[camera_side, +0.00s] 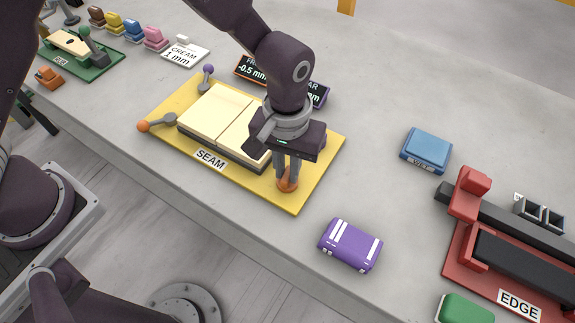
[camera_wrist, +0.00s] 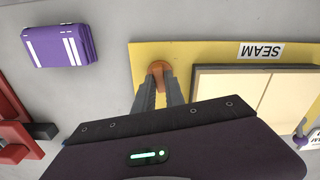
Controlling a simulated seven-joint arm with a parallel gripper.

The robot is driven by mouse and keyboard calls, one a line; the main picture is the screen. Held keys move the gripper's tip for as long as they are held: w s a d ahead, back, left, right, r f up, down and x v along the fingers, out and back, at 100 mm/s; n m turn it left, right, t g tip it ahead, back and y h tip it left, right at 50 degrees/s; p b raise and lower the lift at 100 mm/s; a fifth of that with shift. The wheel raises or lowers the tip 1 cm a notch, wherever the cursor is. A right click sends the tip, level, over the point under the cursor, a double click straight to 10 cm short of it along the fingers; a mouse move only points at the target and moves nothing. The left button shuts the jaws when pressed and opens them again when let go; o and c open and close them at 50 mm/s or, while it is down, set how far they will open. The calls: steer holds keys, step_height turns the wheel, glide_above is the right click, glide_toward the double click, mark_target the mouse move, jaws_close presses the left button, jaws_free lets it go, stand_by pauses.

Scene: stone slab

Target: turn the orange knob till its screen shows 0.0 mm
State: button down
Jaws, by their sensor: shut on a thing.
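The orange knob (camera_side: 288,184) stands at the near right corner of the yellow SEAM board (camera_side: 297,202). My gripper (camera_side: 287,178) points down over it with its fingers shut on the knob. In the wrist view the knob (camera_wrist: 159,68) shows between the fingertips (camera_wrist: 160,80). One dark screen (camera_side: 250,70) reads -0.5 mm, its label partly hidden by my arm. A second screen (camera_side: 318,93) beside it is mostly hidden, with only "AR" and "mm" showing. Two cream slabs (camera_side: 215,112) lie on the board.
An orange-tipped lever (camera_side: 146,126) and a purple-tipped lever (camera_side: 207,72) are on the board's left side. A purple block (camera_side: 350,245) lies in front, a blue WET block (camera_side: 428,148) to the right, and the red EDGE fixture (camera_side: 475,262) at far right. Bare stone lies between them.

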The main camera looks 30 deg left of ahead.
mark_target(287, 174)
steer(key=n, duration=0.4)
steer(key=shift+n, duration=0.3)
steer(key=n, duration=0.4)
steer(key=shift+n, duration=0.3)
steer(key=c, duration=1.4)
jaws_free()
step_height(287, 174, up, 7)
steer(key=shift+r, duration=0.1)
